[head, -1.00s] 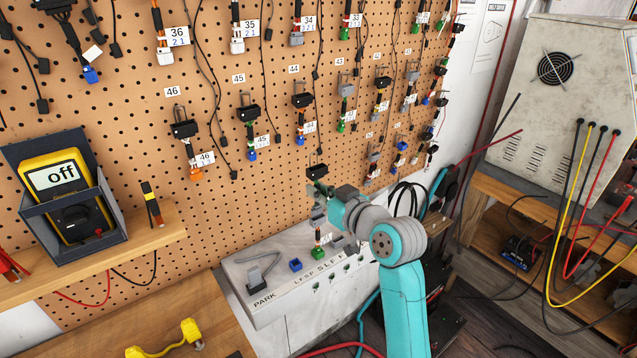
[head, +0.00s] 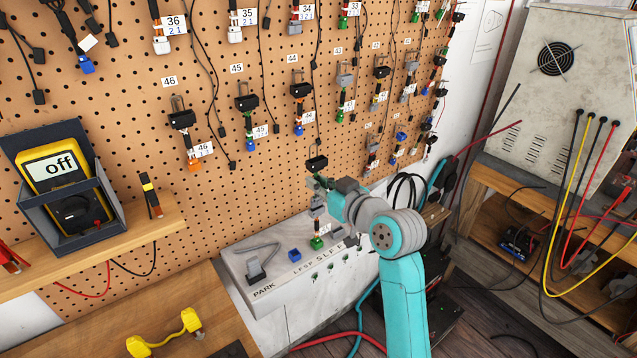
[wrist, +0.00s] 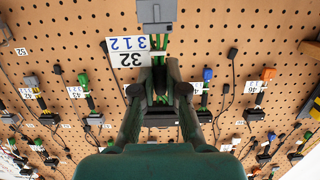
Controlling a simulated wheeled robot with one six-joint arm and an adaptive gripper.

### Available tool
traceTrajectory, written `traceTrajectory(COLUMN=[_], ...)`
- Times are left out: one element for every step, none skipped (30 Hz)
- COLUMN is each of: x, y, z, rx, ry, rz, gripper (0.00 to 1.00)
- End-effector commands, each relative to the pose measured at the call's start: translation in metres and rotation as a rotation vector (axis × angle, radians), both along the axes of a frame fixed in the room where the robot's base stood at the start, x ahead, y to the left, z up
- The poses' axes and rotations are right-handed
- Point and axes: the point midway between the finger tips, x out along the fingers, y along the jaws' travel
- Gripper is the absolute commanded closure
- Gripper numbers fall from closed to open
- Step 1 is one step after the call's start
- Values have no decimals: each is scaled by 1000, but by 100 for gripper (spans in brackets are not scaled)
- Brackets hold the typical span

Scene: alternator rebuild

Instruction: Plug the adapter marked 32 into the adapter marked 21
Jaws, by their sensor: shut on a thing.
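My gripper (wrist: 160,95) is shut on the wires of the adapter marked 32, whose white tag (wrist: 130,55) shows in the wrist view. The adapter's grey connector (wrist: 157,12) sticks out beyond the fingertips. In the head view my gripper (head: 324,187) is in front of the pegboard, with a grey connector (head: 318,203) hanging under it.
The white ledge (head: 275,306), lettered PARK, also bears a blue connector (head: 294,255) and a grey connector (head: 257,270). Many tagged adapters hang on the pegboard (head: 110,150). A black block (head: 317,163) is close above my gripper. A multimeter (head: 55,170) stands at the left.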

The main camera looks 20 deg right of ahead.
Motion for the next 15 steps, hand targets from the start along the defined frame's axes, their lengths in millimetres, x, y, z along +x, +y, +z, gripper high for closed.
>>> traceTrajectory(x=[0,0,0,0,0,0,0,0,0,0,0,0,0,0,0], y=[0,0,0,0,0,0,0,0,0,0,0,0,0,0,0], z=[-1,-1,-1,-2,-2,-2,-3,-3,-3,-4,-4,-4,-5,-5,-6], rx=[0,0,0,0,0,0,0,0,0,0,0,0,1,1,1], ry=[0,0,0,0,0,0,0,0,0,0,0,0,0,0,0], rz=[0,0,0,0,0,0,0,0,0,0,0,0,0,0,0], gripper=[100,100,100,100,100,100,100,100,100,100,100,100,100,100,100])
